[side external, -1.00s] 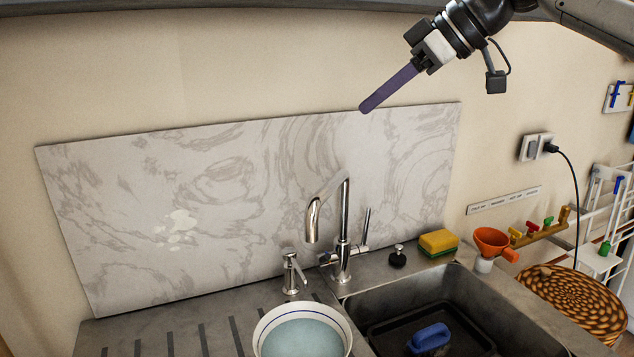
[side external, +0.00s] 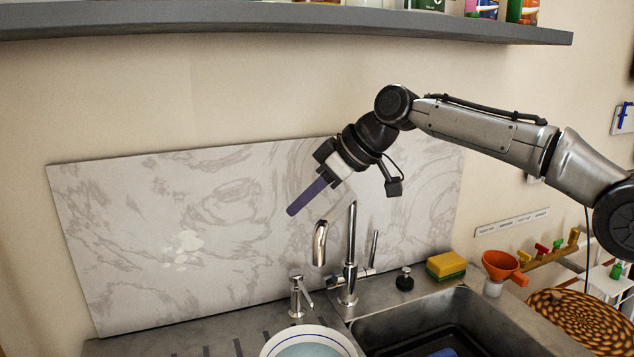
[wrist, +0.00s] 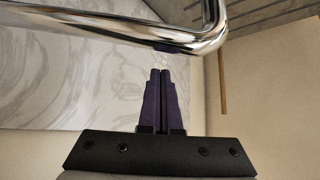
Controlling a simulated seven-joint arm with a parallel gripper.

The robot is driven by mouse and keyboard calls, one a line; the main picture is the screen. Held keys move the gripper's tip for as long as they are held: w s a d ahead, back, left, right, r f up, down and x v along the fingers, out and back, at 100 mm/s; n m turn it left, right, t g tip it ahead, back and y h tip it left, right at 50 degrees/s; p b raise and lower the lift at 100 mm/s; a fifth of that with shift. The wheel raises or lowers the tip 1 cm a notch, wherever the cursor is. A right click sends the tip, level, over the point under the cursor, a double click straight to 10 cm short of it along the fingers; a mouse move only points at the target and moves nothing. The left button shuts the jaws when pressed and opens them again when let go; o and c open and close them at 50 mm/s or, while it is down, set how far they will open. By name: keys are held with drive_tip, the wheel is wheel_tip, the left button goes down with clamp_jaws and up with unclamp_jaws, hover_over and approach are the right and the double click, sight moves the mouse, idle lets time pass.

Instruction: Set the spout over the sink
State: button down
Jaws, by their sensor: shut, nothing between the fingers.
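The chrome spout (side external: 319,243) stands on an upright tap body (side external: 351,255) behind the sink. Its outlet hangs to the left of the tap body, on the side of the drainboard and bowl. The sink (side external: 400,312) is to the right. My gripper (side external: 291,212) is shut and empty, its purple fingers pointing down and left, a little above and left of the spout outlet in the side view. In the wrist view, the closed fingertips (wrist: 161,72) are just below the bent chrome pipe (wrist: 190,38) in the picture. Whether they touch it is unclear.
A white blue-rimmed bowl (side external: 308,336) sits left of the sink, below the spout. A soap dispenser (side external: 298,298), black stopper (side external: 404,280), sponge (side external: 446,266) and orange funnel (side external: 501,265) stand along the back. A marble panel (side external: 150,240) rises behind.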

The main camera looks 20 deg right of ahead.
sight(330, 215)
drive_tip(key=shift+s+d, duration=1.3)
drive_tip(key=shift+d, duration=0.15)
drive_tip(key=shift+s+d+n+g+y, duration=0.3)
drive_tip(key=shift+s+d+n+y, duration=0.1)
drive_tip(key=shift+s+d+n, duration=0.5)
drive_tip(key=d+n+g, duration=0.1)
drive_tip(key=d+n, duration=0.1)
drive_tip(key=d, duration=0.9)
drive_tip(key=w+d+n+g+y, duration=0.1)
drive_tip(key=d+n+g, duration=0.1)
drive_tip(key=d, duration=0.9)
drive_tip(key=shift+w+n, duration=0.25)
drive_tip(key=shift+n, duration=0.05)
drive_tip(key=shift+d, duration=0.1)
